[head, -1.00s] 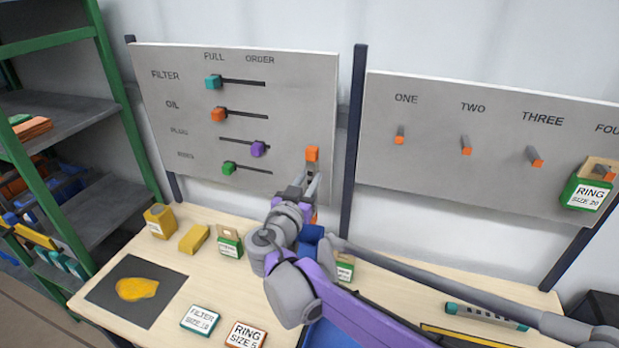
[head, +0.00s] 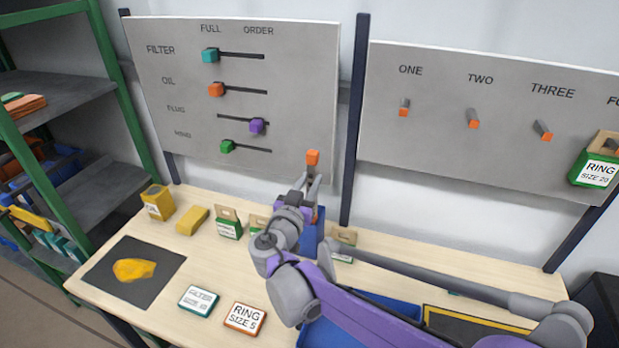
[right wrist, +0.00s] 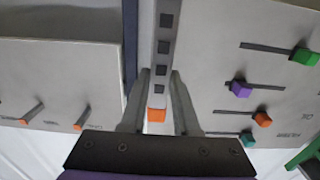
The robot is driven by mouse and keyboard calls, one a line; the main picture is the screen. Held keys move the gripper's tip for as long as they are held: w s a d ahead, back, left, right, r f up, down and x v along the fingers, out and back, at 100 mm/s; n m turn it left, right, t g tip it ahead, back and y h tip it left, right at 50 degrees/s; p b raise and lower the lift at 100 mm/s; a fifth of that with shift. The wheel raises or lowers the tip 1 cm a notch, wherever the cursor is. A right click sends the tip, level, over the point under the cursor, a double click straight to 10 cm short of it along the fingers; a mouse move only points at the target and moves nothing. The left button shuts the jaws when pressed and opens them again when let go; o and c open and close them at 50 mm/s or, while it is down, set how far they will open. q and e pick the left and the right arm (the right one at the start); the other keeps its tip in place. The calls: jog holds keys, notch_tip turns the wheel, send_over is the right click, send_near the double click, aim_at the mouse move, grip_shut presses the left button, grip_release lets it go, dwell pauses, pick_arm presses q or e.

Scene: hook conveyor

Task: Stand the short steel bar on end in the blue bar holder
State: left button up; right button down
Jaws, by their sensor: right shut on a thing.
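The short steel bar (right wrist: 163,48) is grey with a row of dark squares and an orange end. In the head view its orange top (head: 312,157) sticks up above my right gripper (head: 309,184), and the bar looks about upright. My right gripper, also in the right wrist view (right wrist: 159,76), is shut on the bar. The blue bar holder (head: 309,240) shows partly behind my right wrist, on the table below the bar. My arm hides much of it, and I cannot tell whether the bar touches it. My left gripper is not in view.
A slider board (head: 300,90) and a peg board (head: 450,140) stand behind.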

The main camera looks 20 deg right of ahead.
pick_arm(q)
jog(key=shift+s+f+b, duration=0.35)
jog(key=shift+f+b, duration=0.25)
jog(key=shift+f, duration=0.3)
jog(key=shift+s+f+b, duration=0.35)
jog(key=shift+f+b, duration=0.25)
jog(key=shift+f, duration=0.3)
pick_arm(e)
jog(key=shift+f, duration=3.3)
jog(key=c, duration=0.6)
grip_release()
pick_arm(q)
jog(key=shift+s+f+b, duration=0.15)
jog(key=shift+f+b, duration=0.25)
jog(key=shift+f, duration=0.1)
pick_arm(e)
jog(key=v, duration=1.1)
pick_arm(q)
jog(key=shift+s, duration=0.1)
pick_arm(e)
jog(key=shift+f, duration=0.1)
